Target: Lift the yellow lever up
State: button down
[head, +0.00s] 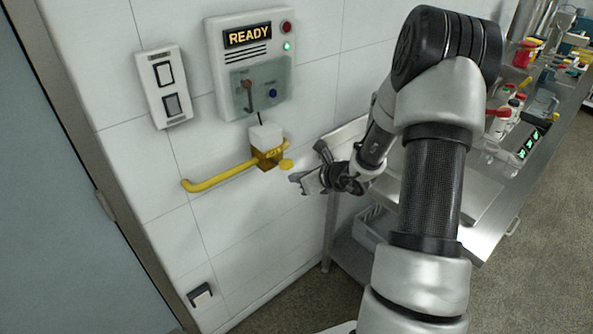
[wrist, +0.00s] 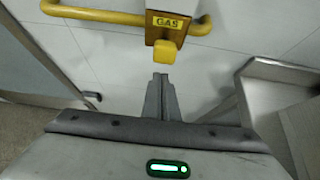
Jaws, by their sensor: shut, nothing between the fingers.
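A short yellow lever (head: 286,164) sticks out from the front of a gas valve block (head: 268,158) on the white tiled wall. In the wrist view the lever (wrist: 165,51) shows below a yellow "GAS" label (wrist: 167,22). My gripper (head: 297,181) is shut and empty, just below and to the right of the lever in the head view. In the wrist view its closed fingertips (wrist: 160,77) sit just under the lever's lower end in the picture. I cannot tell whether they touch it.
A yellow pipe (head: 220,179) runs along the wall to the valve. Above hangs a grey control box (head: 251,62) with a "READY" display, and a switch plate (head: 164,86) at its left. A steel table (head: 480,205) with bottles stands at the right.

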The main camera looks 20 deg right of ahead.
jog(key=shift+w+a+r+g+p, duration=0.15)
jog(key=shift+r+g+p, duration=0.25)
jog(key=shift+r+p, duration=0.45)
jog(key=shift+w+r, duration=0.25)
jog(key=shift+r, duration=0.2)
notch_tip(320, 180, down, 5)
jog(key=s+b, duration=0.2)
jog(key=b, duration=0.2)
jog(key=w+r+p+v, duration=0.1)
jog(key=v, duration=0.9)
jog(key=shift+s+r, duration=0.25)
